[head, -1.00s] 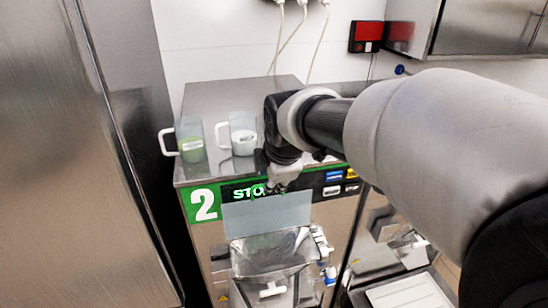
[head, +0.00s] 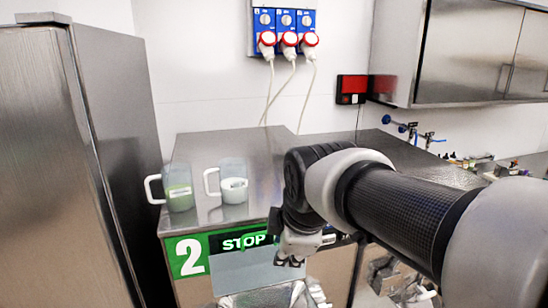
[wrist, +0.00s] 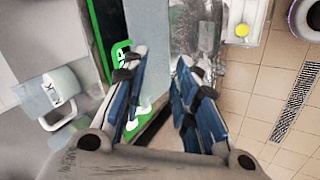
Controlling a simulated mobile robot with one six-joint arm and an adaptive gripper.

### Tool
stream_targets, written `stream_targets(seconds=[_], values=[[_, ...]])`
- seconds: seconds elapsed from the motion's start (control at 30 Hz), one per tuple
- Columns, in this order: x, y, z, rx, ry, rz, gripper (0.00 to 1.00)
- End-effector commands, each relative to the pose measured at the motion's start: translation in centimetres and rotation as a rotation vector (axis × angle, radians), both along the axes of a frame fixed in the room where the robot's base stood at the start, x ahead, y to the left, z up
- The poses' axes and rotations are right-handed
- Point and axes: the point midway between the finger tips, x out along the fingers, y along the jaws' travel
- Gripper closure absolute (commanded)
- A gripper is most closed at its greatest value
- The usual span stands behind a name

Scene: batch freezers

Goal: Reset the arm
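My gripper (wrist: 158,75) is open and empty in the wrist view, its blue-padded fingers apart with floor and the machine front between and beyond them. In the head view my gripper (head: 290,262) hangs in front of batch freezer 2 (head: 248,160), just right of the green panel with the "2" and "STOP" display (head: 245,239). My arm reaches in from the right and hides part of the freezer's front.
A tall steel cabinet (head: 50,150) is at left. Steel wall cupboards (head: 465,55) hang at right. Tiled floor (wrist: 262,85) shows in the wrist view.

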Motion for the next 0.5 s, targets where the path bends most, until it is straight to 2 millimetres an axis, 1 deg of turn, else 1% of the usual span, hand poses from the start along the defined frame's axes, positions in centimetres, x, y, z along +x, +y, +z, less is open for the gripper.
stream_targets(seconds=[0.03,0.17,0.2,0.27,0.3,0.37,0.4,0.47,0.5], values=[[-1.6,-1.5,-3.4,0.040,0.016,-0.095,0.73],[-5.5,-4.5,-8.5,0.150,0.060,-0.346,0.73],[-6.8,-5.3,-10.1,0.183,0.074,-0.423,0.73],[-8.6,-6.4,-12.5,0.235,0.089,-0.540,0.73],[-9.8,-7.1,-14.2,0.269,0.102,-0.618,0.73],[-11.6,-8.1,-16.8,0.319,0.116,-0.734,0.73],[-12.8,-8.7,-18.5,0.352,0.125,-0.812,0.73],[-14.7,-9.5,-21.2,0.400,0.139,-0.929,0.73],[-15.8,-9.9,-22.9,0.431,0.147,-1.002,0.73]])
